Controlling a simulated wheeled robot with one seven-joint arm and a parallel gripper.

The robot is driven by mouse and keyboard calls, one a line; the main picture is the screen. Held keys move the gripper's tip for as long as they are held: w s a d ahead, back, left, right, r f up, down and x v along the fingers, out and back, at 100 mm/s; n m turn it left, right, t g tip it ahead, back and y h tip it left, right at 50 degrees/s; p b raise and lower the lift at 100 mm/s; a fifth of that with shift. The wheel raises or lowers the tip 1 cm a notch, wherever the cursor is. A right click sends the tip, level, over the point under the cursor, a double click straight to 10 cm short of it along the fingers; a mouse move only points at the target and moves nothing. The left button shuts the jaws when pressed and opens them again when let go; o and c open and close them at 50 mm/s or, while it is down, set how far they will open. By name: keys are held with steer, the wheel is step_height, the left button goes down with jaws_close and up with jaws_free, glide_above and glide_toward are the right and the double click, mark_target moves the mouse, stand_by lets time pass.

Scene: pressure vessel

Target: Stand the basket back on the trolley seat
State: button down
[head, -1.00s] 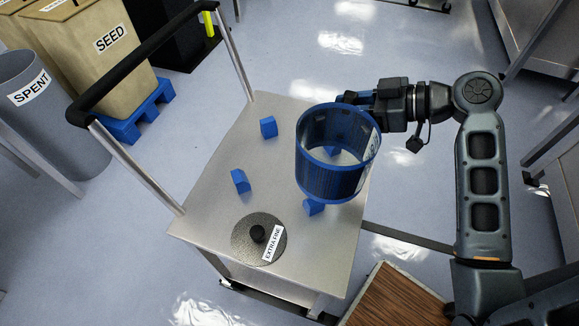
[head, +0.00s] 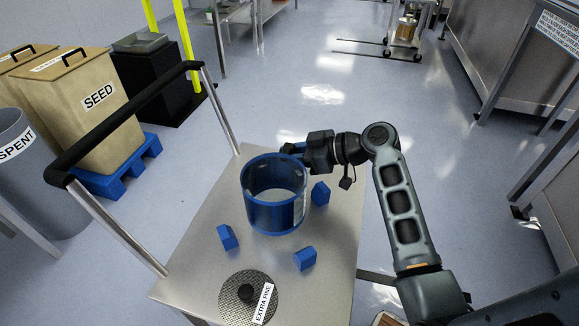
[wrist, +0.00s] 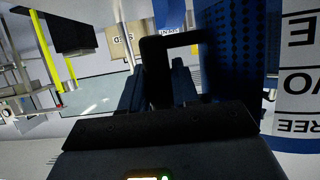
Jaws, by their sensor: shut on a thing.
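The basket (head: 274,215) is a blue open-topped cylinder with meshed walls and a pale label on its right side. It looks upright over the trolley top (head: 195,240), among the blue seat blocks. I see three blocks: right (head: 321,193), front left (head: 228,237) and front right (head: 305,258). The back-left area is hidden by the basket. My gripper (head: 296,149) is shut on the basket at its back right edge. In the wrist view the basket wall (wrist: 232,50) stands close on the right. I cannot tell whether its bottom touches the trolley.
A round mesh lid marked EXTRA FINE (head: 247,294) lies at the trolley's front. The trolley's black push handle (head: 125,125) rises on the left. Beyond it are the SEED bin (head: 90,120) and the SPENT bin (head: 20,180).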

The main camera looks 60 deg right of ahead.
step_height(320, 180, down, 3)
steer(key=shift+f, duration=0.15)
steer(key=c, duration=0.8)
jaws_free()
steer(key=shift+c, duration=0.2)
steer(key=shift+s+f, duration=0.1)
steer(key=shift+s, duration=0.05)
steer(key=v, duration=0.3)
steer(key=d+v, duration=0.1)
steer(key=v, duration=0.2)
steer(key=shift+s+d, duration=0.2)
steer(key=shift+s, duration=0.4)
